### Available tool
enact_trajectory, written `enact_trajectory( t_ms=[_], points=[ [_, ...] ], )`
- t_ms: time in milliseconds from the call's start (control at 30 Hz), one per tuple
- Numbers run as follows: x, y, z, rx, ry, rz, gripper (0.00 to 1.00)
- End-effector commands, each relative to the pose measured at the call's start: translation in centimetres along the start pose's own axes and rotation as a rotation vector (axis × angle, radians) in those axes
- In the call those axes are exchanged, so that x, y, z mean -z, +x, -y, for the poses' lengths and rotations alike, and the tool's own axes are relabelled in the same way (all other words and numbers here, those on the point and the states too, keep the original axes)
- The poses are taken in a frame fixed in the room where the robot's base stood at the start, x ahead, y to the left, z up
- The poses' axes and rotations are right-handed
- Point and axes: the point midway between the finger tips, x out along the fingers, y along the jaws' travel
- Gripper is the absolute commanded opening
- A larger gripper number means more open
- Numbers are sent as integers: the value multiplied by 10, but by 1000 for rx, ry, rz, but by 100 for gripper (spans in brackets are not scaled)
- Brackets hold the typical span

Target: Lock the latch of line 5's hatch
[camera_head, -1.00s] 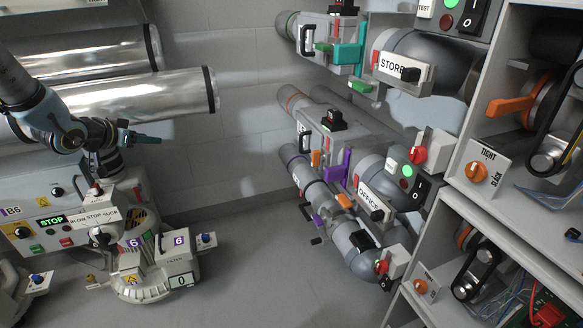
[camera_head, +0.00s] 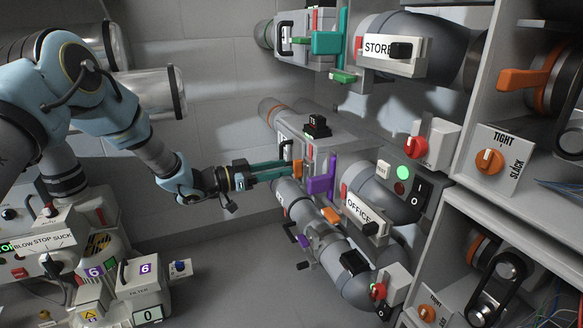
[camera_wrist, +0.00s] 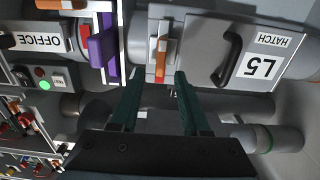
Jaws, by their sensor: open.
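Line 5's hatch (camera_wrist: 205,50) is a grey lid with a black handle (camera_wrist: 228,60) and an upside-down "L5 HATCH" label in the wrist view. Its orange latch (camera_wrist: 161,55) sits beside the lid and lies across the pipe. In the head view the latch (camera_head: 297,170) shows small, near my fingertips. The fingertips are just short of the latch's near end in the wrist view; contact cannot be told. In the head view my gripper (camera_head: 287,168) reaches in from the left, partly covering the hatch.
A purple lever (camera_head: 322,180) stands just right of the latch. The OFFICE box (camera_head: 358,207) and a red knob (camera_head: 416,147) are further right. A lower pipe (camera_head: 300,208) runs below my gripper. The STORE line (camera_head: 392,45) is above.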

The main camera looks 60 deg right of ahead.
Motion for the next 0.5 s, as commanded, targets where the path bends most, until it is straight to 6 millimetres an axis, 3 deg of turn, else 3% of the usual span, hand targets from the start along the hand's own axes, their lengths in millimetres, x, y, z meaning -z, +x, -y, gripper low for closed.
enact_trajectory(
  t_ms=[200,500],
  points=[
    [0,29,0,1,0,0,46],
    [0,38,0,2,-1,1,46]
  ],
)
